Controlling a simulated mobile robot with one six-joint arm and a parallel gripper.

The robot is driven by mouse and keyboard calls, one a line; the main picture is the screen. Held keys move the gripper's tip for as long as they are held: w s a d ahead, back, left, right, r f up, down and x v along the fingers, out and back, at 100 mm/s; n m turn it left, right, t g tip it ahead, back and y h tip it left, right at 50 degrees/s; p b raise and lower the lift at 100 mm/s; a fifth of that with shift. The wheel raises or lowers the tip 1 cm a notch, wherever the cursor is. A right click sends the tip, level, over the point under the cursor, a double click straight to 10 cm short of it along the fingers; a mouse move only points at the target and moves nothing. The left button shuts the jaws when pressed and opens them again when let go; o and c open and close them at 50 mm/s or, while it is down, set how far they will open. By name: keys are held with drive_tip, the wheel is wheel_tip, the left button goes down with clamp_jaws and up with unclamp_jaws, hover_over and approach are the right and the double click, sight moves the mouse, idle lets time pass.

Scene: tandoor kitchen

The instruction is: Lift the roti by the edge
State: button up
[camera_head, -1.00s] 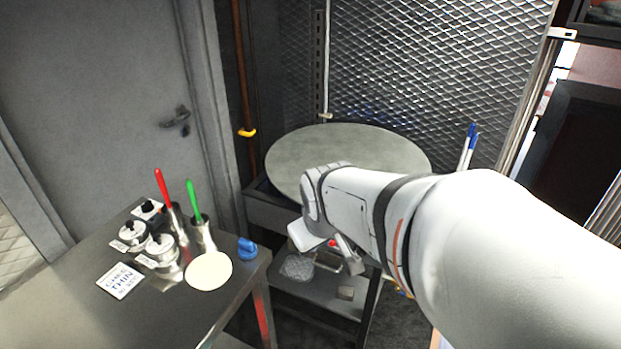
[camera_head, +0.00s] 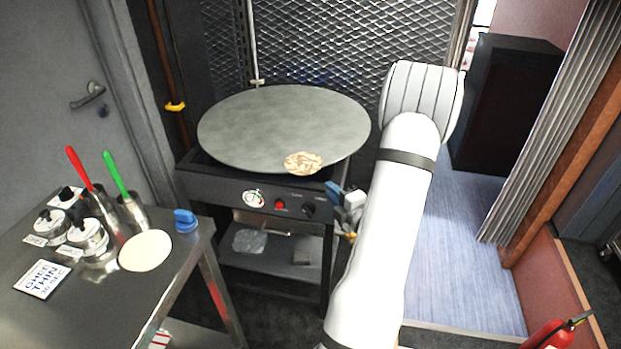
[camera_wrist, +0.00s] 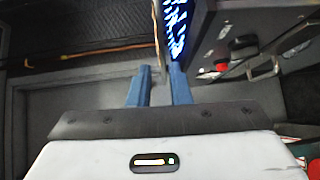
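The roti (camera_head: 303,163), round with brown patches, lies flat on the large grey griddle (camera_head: 270,125) at its front right rim. My gripper (camera_head: 337,188) is just to the right of and below the roti, beside the griddle's front right edge. In the wrist view my gripper's two blue fingers (camera_wrist: 162,82) stand a small gap apart. A thin pale edge (camera_wrist: 158,38) runs up from beyond the gap; I cannot tell whether it is the griddle's or the roti's. I see no clear roti surface between the fingers.
The griddle sits on a dark stand with a control panel (camera_head: 268,203) and a lower shelf. A steel table (camera_head: 100,310) at the left holds pots, red- and green-handled tools and a pale disc (camera_head: 145,250). A fire extinguisher (camera_head: 553,335) is at the lower right.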

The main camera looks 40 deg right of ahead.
drive_tip(key=p, duration=0.4)
approach(308, 169)
drive_tip(key=w, duration=0.3)
drive_tip(key=shift+w+d+f+t+b, duration=0.15)
drive_tip(key=shift+w+d+f+b, duration=0.1)
drive_tip(key=shift+w+b, duration=0.25)
drive_tip(key=shift+w+d+f+t+b, duration=0.15)
drive_tip(key=shift+w+d+f+b, duration=0.1)
drive_tip(key=shift+w+b, duration=0.25)
drive_tip(key=shift+w+r+b, duration=0.2)
drive_tip(key=shift+w+b, duration=0.1)
drive_tip(key=shift+w, duration=0.4)
clamp_jaws()
wheel_tip(308, 169, up, 3)
drive_tip(key=shift+f+p, duration=0.25)
drive_tip(key=shift+p, duration=0.05)
